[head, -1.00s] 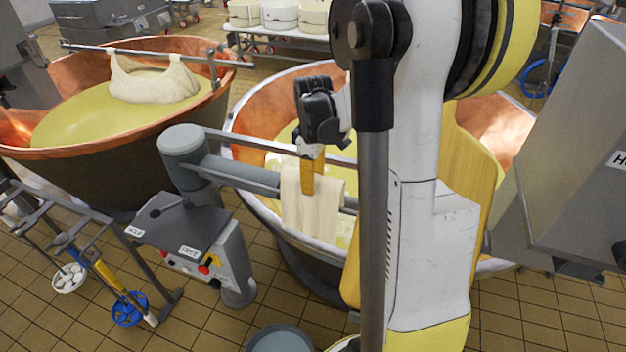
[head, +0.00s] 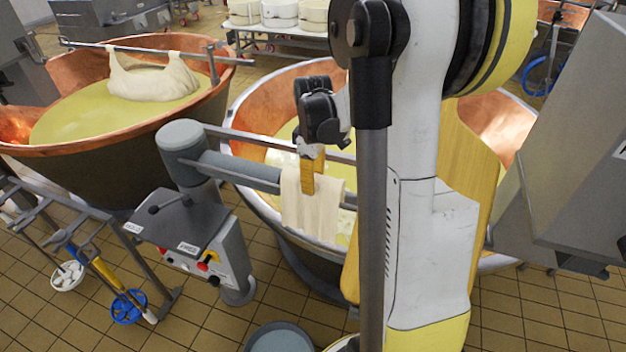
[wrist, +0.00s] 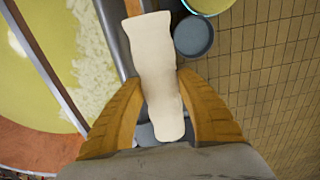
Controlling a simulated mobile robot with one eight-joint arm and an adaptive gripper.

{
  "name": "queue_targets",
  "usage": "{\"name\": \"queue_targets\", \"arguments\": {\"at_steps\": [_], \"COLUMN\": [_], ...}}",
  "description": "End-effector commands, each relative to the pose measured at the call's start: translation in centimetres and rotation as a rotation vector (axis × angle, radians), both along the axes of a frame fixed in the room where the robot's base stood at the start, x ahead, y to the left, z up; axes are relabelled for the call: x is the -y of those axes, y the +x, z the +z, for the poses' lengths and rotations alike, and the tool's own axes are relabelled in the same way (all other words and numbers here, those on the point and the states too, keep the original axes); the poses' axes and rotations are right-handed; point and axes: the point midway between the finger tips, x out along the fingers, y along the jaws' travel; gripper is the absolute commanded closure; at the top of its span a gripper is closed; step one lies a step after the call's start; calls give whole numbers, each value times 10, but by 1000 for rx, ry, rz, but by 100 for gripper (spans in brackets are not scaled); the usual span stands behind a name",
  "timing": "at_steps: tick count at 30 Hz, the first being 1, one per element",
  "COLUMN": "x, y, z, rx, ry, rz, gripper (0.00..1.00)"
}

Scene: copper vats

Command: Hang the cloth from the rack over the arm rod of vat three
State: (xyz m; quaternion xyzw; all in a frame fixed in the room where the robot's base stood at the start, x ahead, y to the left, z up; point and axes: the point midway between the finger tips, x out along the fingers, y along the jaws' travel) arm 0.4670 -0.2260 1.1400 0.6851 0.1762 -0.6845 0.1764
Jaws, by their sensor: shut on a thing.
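The cream cloth (head: 312,212) lies over the grey arm rod (head: 240,173) of the near copper vat (head: 262,106) and hangs down its front side. My gripper (head: 308,178) is at the cloth's top, its yellow fingers pointing down. I cannot see the far side of the cloth in the head view. No vat number is readable.
A thinner rail (head: 270,142) runs behind the arm rod. A control box (head: 185,225) stands left of the vat. A rack with brushes (head: 90,240) is at the lower left. Another vat (head: 110,160) has a cloth bundle (head: 150,82) hanging from its rod. A grey cabinet (head: 580,150) is at right.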

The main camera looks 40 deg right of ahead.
Motion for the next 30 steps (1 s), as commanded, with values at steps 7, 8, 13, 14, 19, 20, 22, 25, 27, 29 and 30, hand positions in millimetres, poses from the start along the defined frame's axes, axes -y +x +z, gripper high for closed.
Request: {"name": "queue_targets", "arguments": {"at_steps": [7,8,13,14,19,20,22,25,27,29,30], "x": [0,0,0,0,0,0,0,0,0,0,0], "y": [0,0,0,0,0,0,0,0,0,0,0], "z": [-16,-18,-27,-29,-38,-40,-44,-49,-53,-56,-58], "rx": [0,0,0,0,0,0,0,0,0,0,0], "ry": [0,0,0,0,0,0,0,0,0,0,0], "rz": [0,0,0,0,0,0,0,0,0,0,0], "gripper": [100,100,100,100,100,100,100,100,100,100,100]}}
